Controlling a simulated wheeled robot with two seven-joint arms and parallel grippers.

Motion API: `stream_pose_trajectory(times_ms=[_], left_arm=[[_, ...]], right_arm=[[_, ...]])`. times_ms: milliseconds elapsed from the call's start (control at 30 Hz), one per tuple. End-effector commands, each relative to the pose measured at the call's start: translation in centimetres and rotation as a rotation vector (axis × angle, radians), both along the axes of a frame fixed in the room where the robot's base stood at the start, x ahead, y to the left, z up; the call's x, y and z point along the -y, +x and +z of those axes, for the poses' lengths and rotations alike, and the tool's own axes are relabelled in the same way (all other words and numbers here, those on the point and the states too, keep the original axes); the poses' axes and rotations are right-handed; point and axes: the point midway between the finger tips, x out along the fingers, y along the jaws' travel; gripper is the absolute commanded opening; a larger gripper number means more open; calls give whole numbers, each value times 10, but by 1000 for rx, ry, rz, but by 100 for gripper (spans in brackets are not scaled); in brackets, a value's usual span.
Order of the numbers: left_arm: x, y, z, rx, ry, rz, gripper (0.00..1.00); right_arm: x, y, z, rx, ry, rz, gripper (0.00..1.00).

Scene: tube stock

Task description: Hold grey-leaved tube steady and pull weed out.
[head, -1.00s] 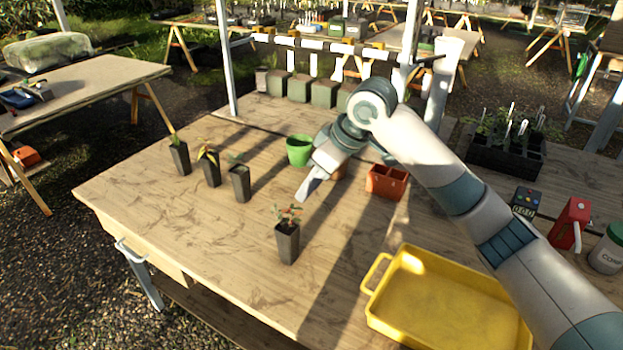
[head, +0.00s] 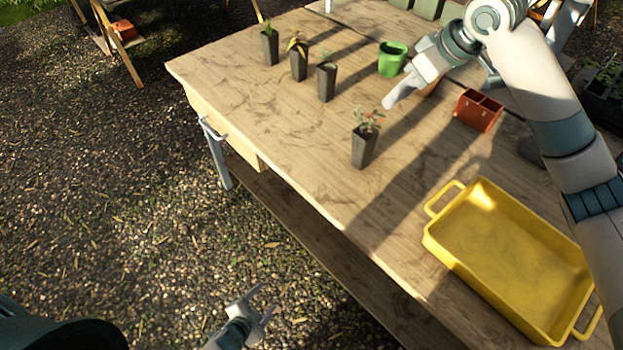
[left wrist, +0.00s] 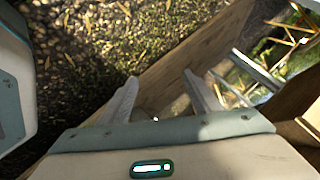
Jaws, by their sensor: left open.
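Several dark square tubes with plants stand upright on the wooden table. The tube with pale grey-green leaves (head: 326,82) seems to be the grey-leaved one; a separate weed in it is too small to make out. A yellowish-leaved tube (head: 299,64) and a green-leaved tube (head: 270,46) stand beyond it. A tube with reddish and green leaves (head: 364,148) stands nearer. My left gripper (head: 262,302) is open and empty, low off the table's front edge; its spread fingers show in the left wrist view (left wrist: 162,92). My right gripper (head: 394,98) is above the table, behind the reddish tube, its fingers seen edge-on.
A yellow tray (head: 510,250) lies at the right front. The table (head: 260,110) is clear left of the tubes. A handle (head: 212,130) sticks out at its front edge.

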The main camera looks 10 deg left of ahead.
Motion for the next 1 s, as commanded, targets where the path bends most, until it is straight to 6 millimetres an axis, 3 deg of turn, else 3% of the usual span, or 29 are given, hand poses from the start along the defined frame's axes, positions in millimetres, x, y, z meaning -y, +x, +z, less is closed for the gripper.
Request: stream_pose_trajectory(times_ms=[33, 200, 500, 700, 833, 900, 1000], left_arm=[[-1, 19, 19, 59, 51, -56, 58], [-1, 73, 84, 255, 258, -251, 58], [12, 140, 215, 609, 708, -562, 58], [27, 164, 310, 844, 1085, -739, 58], [40, 170, 371, 987, 1370, -833, 58], [49, 170, 399, 1053, 1517, -877, 58], [71, 170, 419, 1126, 1680, -945, 58]], right_arm=[[0, 0, 0, 0, 0, 0, 31], [0, 0, 0, 0, 0, 0, 31], [0, 0, 0, 0, 0, 0, 31], [0, 0, 0, 0, 0, 0, 31], [0, 0, 0, 0, 0, 0, 31], [0, 0, 0, 0, 0, 0, 31], [0, 0, 0, 0, 0, 0, 31]])
